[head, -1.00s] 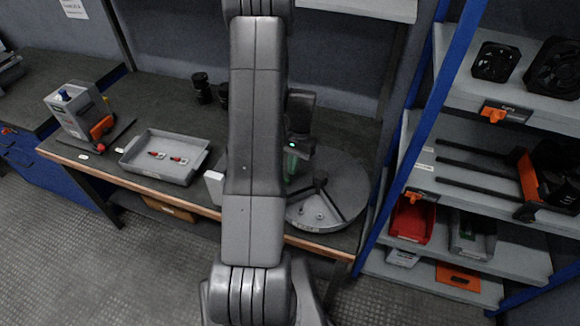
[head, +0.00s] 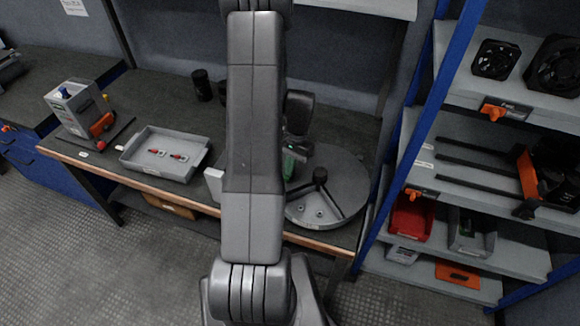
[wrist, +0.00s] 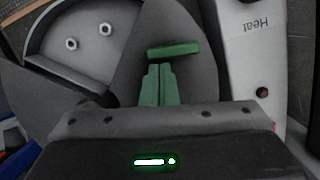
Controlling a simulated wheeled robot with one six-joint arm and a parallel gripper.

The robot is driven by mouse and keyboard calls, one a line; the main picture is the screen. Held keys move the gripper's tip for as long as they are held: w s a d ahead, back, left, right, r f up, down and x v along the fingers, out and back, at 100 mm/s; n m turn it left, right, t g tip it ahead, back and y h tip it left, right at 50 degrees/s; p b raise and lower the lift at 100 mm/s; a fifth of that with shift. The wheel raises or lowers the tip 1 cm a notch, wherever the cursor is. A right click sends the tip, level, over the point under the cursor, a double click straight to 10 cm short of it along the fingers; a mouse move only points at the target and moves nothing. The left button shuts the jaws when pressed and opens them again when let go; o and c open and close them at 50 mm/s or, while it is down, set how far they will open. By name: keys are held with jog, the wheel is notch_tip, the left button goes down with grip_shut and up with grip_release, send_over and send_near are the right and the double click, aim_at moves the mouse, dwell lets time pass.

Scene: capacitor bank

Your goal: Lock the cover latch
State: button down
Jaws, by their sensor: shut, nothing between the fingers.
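My gripper (wrist: 159,68) has two green fingers pressed together, pointing at a dark grey surface in the wrist view. A short green bar (wrist: 173,49) lies crosswise just beyond the fingertips, slightly tilted. It may be the cover latch; I cannot tell whether the fingertips touch it. The grey round unit (head: 345,180) stands on the bench in the head view, partly hidden by my arm. Its light grey part with two ringed holes (wrist: 88,36) is at the upper left in the wrist view. In the head view, my gripper is mostly hidden behind my arm.
A light panel marked "Heat" (wrist: 255,45) stands to the right in the wrist view. On the bench are a grey tray (head: 140,165) with small red parts, a boxy device (head: 78,108) and dark cylinders (head: 201,86). A blue-framed shelf rack (head: 440,75) stands close on the right.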

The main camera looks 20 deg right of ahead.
jog(key=shift+s+m+b, duration=0.3)
jog(key=shift+m+b, duration=0.15)
jog(key=shift+m, duration=0.65)
jog(key=shift+s+m+t+y+b, duration=0.3)
jog(key=shift+m+t, duration=0.1)
jog(key=shift+m, duration=1)
jog(key=shift+s+m, duration=0.15)
jog(key=shift+m, duration=0.25)
jog(key=shift+s+a+m+t, duration=0.1)
jog(key=shift+s+m+t, duration=0.15)
jog(key=shift+m, duration=0.45)
jog(key=shift+s+a+m+t, duration=0.1)
jog(key=shift+m+t, duration=0.15)
jog(key=shift+m, duration=0.45)
jog(key=shift+s+a+m+t, duration=0.2)
jog(key=shift+m+t, duration=0.05)
jog(key=shift+m, duration=0.7)
jog(key=shift+s+a+m+t, duration=0.15)
jog(key=shift+m+t, duration=0.05)
jog(key=shift+m, duration=0.7)
jog(key=shift+s+a+m+t, duration=0.2)
jog(key=shift+m+t, duration=0.05)
jog(key=shift+m, duration=0.7)
